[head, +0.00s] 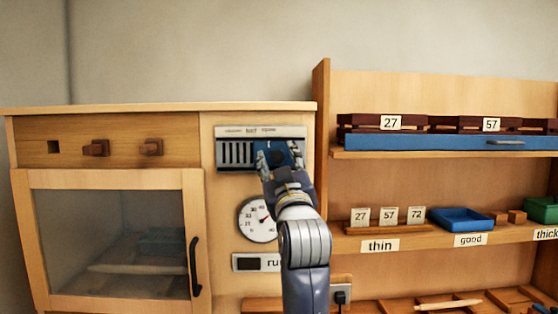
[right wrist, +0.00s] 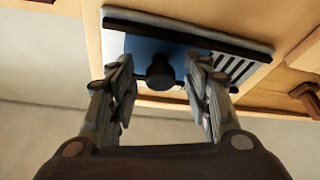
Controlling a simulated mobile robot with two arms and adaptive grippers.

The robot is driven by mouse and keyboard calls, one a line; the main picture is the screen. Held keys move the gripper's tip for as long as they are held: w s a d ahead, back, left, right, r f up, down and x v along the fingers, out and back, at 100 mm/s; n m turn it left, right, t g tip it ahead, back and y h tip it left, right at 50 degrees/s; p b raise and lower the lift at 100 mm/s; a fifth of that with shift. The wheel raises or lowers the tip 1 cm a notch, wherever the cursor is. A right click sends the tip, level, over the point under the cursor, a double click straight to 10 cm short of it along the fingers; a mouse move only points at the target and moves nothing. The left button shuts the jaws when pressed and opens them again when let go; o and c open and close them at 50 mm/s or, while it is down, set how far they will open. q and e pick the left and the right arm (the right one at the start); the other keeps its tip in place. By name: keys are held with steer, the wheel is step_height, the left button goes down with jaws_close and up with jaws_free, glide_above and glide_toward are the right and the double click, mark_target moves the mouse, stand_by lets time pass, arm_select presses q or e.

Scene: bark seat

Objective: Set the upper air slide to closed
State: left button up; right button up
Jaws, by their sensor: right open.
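The upper air slide (head: 262,148) is a pale metal panel at the top right of the wooden cabinet. Its dark slots (head: 236,153) show uncovered on the left, and its blue plate (head: 283,155) sits toward the right, partly hidden by my gripper. Small lettering runs along its top, too small to read surely. In the right wrist view the blue plate (right wrist: 149,47) carries a round black knob (right wrist: 160,71). My right gripper (head: 279,160) is open in front of the plate. In the wrist view its fingers (right wrist: 160,82) stand either side of the knob, with gaps visible. My left gripper is out of view.
Below the slide are a round dial (head: 254,220) and a small labelled plate (head: 246,263). The glass-doored cabinet (head: 120,240) stands left, with wooden knobs (head: 96,148) above. The shelf unit's upright side (head: 321,130) stands close right of my gripper.

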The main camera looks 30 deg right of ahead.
jaws_close()
steer(key=w+a, duration=0.1)
steer(key=a, duration=0.1)
steer(key=w+a, duration=0.1)
steer(key=a, duration=0.1)
steer(key=w+a, duration=0.2)
steer(key=a, duration=0.1)
steer(key=shift+w, duration=0.1)
steer(key=shift+w+a, duration=0.1)
steer(key=shift+a, duration=0.15)
steer(key=shift+d, duration=0.3)
steer(key=shift+c, duration=1.3)
jaws_free()
steer(key=shift+a, duration=0.15)
steer(key=shift+o, duration=1.3)
steer(key=shift+a, duration=0.1)
steer(key=shift+w+a, duration=0.1)
steer(key=v, duration=1.2)
